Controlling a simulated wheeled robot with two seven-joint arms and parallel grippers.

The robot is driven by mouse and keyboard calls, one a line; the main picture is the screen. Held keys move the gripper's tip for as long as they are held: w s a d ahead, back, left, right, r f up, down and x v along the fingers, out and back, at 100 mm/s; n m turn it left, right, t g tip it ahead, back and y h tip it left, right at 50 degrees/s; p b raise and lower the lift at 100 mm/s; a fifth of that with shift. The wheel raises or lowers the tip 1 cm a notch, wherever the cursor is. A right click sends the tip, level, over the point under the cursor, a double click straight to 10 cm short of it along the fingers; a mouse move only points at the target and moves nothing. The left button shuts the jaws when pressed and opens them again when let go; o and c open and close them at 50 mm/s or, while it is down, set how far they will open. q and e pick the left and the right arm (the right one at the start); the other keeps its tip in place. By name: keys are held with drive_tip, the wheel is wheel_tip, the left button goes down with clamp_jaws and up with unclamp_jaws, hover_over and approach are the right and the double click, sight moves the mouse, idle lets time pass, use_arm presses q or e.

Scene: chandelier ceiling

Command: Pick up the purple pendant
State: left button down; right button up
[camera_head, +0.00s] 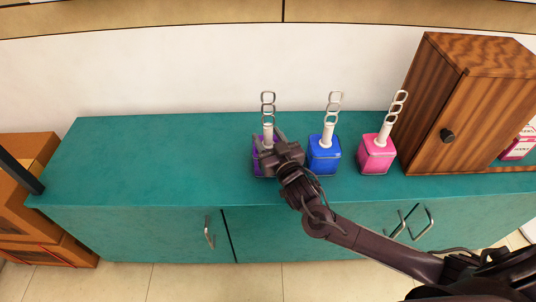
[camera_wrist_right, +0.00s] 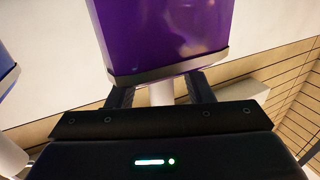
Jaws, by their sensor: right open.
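The purple pendant (camera_head: 257,163) stands upright on the teal cabinet (camera_head: 150,160), with a white stem and a grey chain on top. My right gripper (camera_head: 268,146) is over it and hides much of its front. In the right wrist view the purple shade (camera_wrist_right: 165,35) fills the top middle. There the open fingers of my right gripper (camera_wrist_right: 161,90) lie on either side of the white stem (camera_wrist_right: 161,94). I cannot tell whether they touch it. My left gripper is not in view.
A blue pendant (camera_head: 324,157) stands close to the right of the purple one, and a pink pendant (camera_head: 377,158) farther right. A wooden box with a dark knob (camera_head: 447,135) stands beyond that. The cabinet top is clear on the left.

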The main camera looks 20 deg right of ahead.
drive_tip(key=shift+w, duration=0.2)
clamp_jaws()
drive_tip(key=shift+r, duration=0.15)
idle(0.4)
